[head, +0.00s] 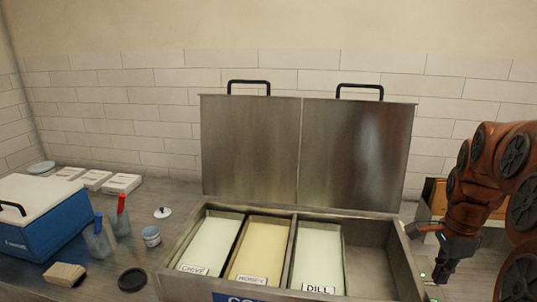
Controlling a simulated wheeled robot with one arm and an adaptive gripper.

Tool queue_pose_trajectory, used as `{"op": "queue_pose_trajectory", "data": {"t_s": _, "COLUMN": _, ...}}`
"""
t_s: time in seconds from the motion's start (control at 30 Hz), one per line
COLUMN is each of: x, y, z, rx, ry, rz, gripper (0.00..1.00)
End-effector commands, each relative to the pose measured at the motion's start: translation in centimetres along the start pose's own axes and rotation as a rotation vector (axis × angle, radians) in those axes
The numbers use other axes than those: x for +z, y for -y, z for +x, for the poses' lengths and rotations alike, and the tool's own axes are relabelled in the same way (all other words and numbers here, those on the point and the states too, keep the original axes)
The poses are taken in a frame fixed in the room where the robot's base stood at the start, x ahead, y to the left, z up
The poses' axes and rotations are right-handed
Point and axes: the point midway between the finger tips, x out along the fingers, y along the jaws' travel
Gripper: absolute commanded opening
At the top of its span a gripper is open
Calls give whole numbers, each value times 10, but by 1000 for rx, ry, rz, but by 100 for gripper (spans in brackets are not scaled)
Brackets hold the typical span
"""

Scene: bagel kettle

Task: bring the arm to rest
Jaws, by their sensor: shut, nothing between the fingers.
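My arm comes in from the right edge of the head view. My gripper (437,275) is at its lower end, pointing down beside the right wall of the steel topping station (386,262). It is shut with nothing in it. The fingertips are small and dark here, and I cannot tell how high they are above the counter.
The station's two lids (308,145) stand open. It holds pans labelled CHIVE (212,243), HONEY (264,249) and DILL (318,257). A blue cooler (42,225), bottles and a small tub (151,236) stand at left. A wooden-fronted box (433,195) is behind my arm.

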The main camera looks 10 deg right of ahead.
Motion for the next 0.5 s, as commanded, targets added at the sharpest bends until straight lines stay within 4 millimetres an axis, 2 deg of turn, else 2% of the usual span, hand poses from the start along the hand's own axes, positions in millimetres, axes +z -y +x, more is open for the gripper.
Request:
{"op": "queue_pose_trajectory", "data": {"t_s": 0.17, "x": 61, "y": -24, "z": -1, "rx": 20, "ry": 8, "rz": -314, "gripper": 0}}
{"op": "queue_pose_trajectory", "data": {"t_s": 0.3, "x": 110, "y": -56, "z": 2, "rx": 42, "ry": 19, "rz": -615, "gripper": 0}}
{"op": "queue_pose_trajectory", "data": {"t_s": 0.5, "x": 160, "y": -108, "z": 12, "rx": 76, "ry": 38, "rz": -1010, "gripper": 0}}
